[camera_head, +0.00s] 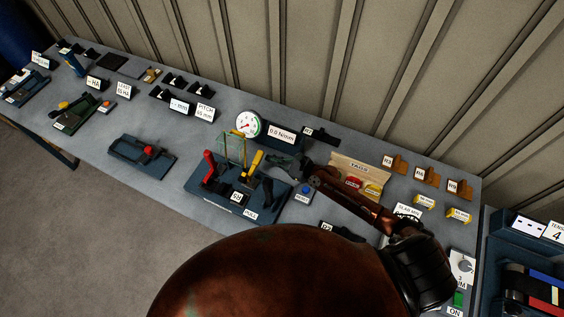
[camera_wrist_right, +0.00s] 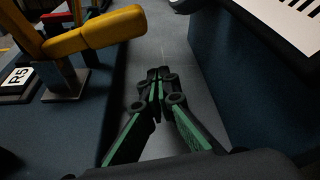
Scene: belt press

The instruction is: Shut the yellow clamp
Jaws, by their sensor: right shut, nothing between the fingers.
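The yellow clamp (camera_head: 256,163) stands on a dark blue fixture base (camera_head: 222,201) in the middle of the table; its handle leans up and to the right. In the right wrist view the yellow handle (camera_wrist_right: 95,33) fills the upper left, above a metal bracket. My right gripper (camera_head: 278,163) is just right of the handle in the head view. In the wrist view its fingers (camera_wrist_right: 158,75) are together and empty, to the right of the handle and apart from it in the picture. Whether they touch it cannot be told. My left gripper is not in view.
A red-handled clamp (camera_head: 208,168) and a clear panel (camera_head: 232,148) stand on the same fixture. A dial gauge (camera_head: 248,124) and a readout box (camera_head: 283,135) are behind it. A tag box (camera_head: 361,176) is to the right.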

